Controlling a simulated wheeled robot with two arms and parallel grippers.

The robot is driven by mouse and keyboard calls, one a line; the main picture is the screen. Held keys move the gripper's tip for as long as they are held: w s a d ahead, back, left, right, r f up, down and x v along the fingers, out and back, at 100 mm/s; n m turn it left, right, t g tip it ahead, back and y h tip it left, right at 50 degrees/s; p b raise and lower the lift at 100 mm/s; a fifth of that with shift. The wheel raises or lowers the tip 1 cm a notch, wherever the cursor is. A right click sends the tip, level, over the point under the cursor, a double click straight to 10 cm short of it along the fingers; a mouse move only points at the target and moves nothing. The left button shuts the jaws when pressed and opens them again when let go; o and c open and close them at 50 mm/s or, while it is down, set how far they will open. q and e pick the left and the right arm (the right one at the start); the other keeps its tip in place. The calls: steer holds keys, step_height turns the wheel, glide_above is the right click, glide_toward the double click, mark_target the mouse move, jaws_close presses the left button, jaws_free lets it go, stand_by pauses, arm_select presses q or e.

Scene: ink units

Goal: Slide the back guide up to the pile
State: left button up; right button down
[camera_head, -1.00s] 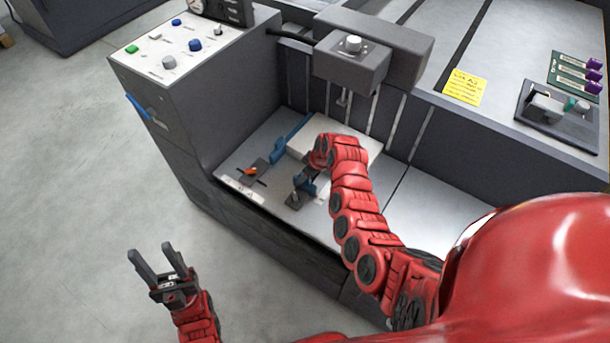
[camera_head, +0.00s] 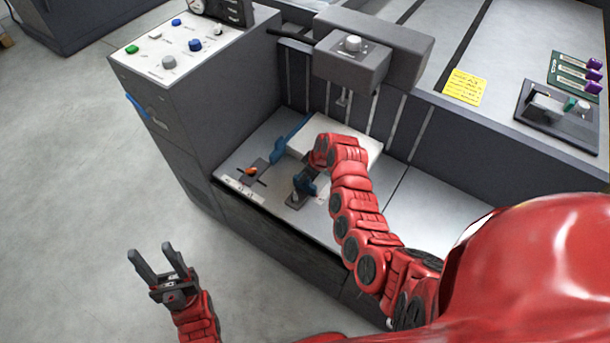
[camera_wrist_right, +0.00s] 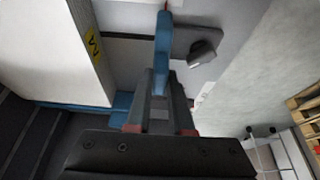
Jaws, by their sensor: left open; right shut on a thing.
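The pile is a white stack (camera_head: 345,140) on the grey feed tray. In the right wrist view the pile (camera_wrist_right: 62,48) stands on the left with a yellow label on its side. The back guide is a blue upright piece (camera_wrist_right: 162,40) with a dark knob beside it. It stands apart from the pile, with bare tray between them in that view. My right gripper (camera_wrist_right: 160,88) is shut on the back guide. In the head view this gripper (camera_head: 308,178) is at the near side of the pile, partly hidden by my arm. My left gripper (camera_head: 160,265) is open and empty over the floor.
A grey feed head (camera_head: 350,62) overhangs the pile. The control cabinet (camera_head: 185,85) closes off the left side. Bare tray (camera_head: 425,210) lies to the right.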

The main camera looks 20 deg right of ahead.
stand_by(0.7)
steer(key=shift+w+d+f+b, duration=0.1)
steer(key=shift+w+d+b, duration=0.1)
steer(key=shift+b, duration=0.15)
steer(key=w+d+b, duration=0.2)
steer(key=b, duration=0.1)
steer(key=w+d+b, duration=0.2)
steer(key=d+b, duration=0.1)
steer(key=shift+d+f, duration=0.15)
steer(key=shift+w+d+b, duration=0.25)
steer(key=shift+d+b, duration=0.05)
steer(key=shift+b, duration=0.1)
steer(key=shift+w+d+r, duration=0.2)
steer(key=shift+d+r, duration=0.05)
steer(key=shift+d, duration=0.05)
steer(key=c, duration=0.8)
jaws_free()
